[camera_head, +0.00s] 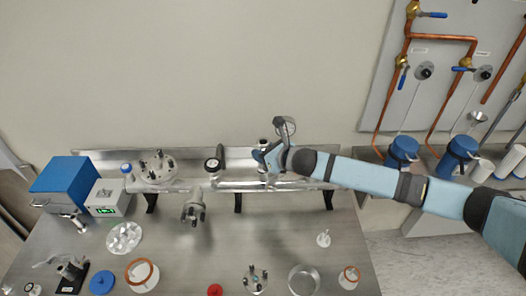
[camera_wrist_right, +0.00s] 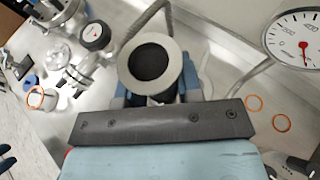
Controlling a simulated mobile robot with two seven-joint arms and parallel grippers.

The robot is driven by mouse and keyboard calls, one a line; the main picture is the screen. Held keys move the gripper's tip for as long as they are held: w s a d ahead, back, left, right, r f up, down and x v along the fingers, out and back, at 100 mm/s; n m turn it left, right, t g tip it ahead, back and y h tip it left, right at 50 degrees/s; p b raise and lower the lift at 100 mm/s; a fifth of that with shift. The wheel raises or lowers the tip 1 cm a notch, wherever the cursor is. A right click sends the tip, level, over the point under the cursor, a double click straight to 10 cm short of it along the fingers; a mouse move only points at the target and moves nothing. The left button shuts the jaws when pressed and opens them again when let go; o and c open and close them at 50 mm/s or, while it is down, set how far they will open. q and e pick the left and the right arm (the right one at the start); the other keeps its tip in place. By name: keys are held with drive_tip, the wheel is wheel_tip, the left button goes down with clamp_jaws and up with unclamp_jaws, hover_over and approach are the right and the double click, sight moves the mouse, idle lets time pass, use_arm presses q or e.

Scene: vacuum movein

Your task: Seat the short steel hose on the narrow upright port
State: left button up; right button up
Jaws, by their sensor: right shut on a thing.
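My right gripper (camera_head: 263,158) reaches in from the right, over the rail at the back of the bench. It is shut on the short steel hose (camera_head: 285,126), which shows as a grey loop above the fingers. In the right wrist view, the blue fingers (camera_wrist_right: 155,92) stand on either side of a round grey flange (camera_wrist_right: 135,62) with a dark centre. A braided grey hose (camera_wrist_right: 145,18) curves up behind it. A dark-topped upright fitting (camera_head: 263,143) is beside the fingers; I cannot tell whether it is the narrow port or touches the hose. My left gripper is not in view.
A blue box (camera_head: 62,177) is far left. Loose flanges and rings, including a copper ring (camera_head: 141,263), lie in front.

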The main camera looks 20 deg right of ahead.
idle(0.3)
drive_tip(key=o, duration=1.1)
drive_tip(key=shift+c, duration=0.2)
drive_tip(key=b+v, duration=0.2)
drive_tip(key=v, duration=1.2)
drive_tip(key=shift+f, duration=0.1)
